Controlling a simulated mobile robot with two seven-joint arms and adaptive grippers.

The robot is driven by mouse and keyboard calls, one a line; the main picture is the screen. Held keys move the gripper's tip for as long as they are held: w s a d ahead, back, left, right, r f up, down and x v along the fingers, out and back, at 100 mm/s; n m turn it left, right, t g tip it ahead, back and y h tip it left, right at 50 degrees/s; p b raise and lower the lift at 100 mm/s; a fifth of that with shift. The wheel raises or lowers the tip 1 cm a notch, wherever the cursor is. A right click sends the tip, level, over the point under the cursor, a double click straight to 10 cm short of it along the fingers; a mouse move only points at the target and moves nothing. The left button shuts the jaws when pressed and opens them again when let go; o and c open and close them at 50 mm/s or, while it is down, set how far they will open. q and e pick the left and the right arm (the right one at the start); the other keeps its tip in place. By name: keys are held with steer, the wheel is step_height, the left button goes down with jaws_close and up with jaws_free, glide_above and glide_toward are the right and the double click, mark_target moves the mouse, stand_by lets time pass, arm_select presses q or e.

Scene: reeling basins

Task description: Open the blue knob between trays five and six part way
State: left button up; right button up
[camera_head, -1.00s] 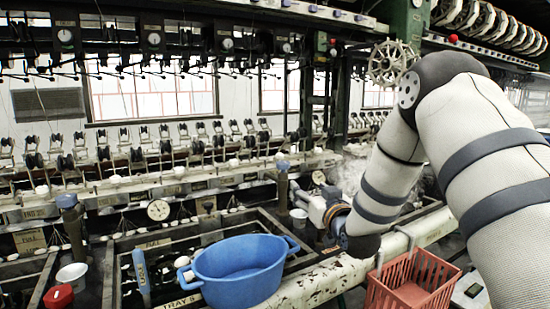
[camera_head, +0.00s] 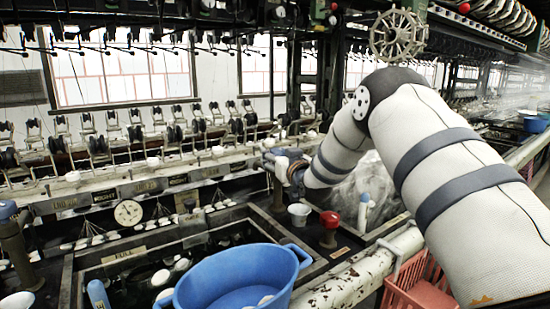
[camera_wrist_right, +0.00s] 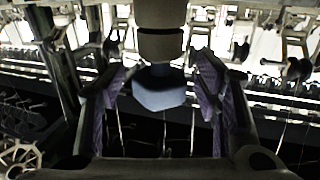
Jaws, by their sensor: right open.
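In the right wrist view a blue faceted knob (camera_wrist_right: 158,88) on a dark and pale round stem sits between the two fingers of my right gripper (camera_wrist_right: 160,95). The fingers stand apart on either side of the knob, and gaps show on both sides. In the head view my right gripper (camera_head: 286,165) is at a brown valve post (camera_head: 278,193) behind the blue tub, and it mostly hides the knob there. Another blue knob (camera_head: 7,210) tops a brown post at the far left. My left gripper is not in view.
A blue tub (camera_head: 235,275) stands on the front edge of a dark water basin (camera_head: 130,255). A red knob (camera_head: 330,219) and a white cup (camera_head: 299,214) are close to my right gripper. A red basket (camera_head: 410,295) hangs below my right arm.

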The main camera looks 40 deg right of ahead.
steer(key=shift+w+d+r, duration=0.1)
steer(key=shift+w+r, duration=0.05)
steer(key=c, duration=1.2)
steer(key=shift+o, duration=0.2)
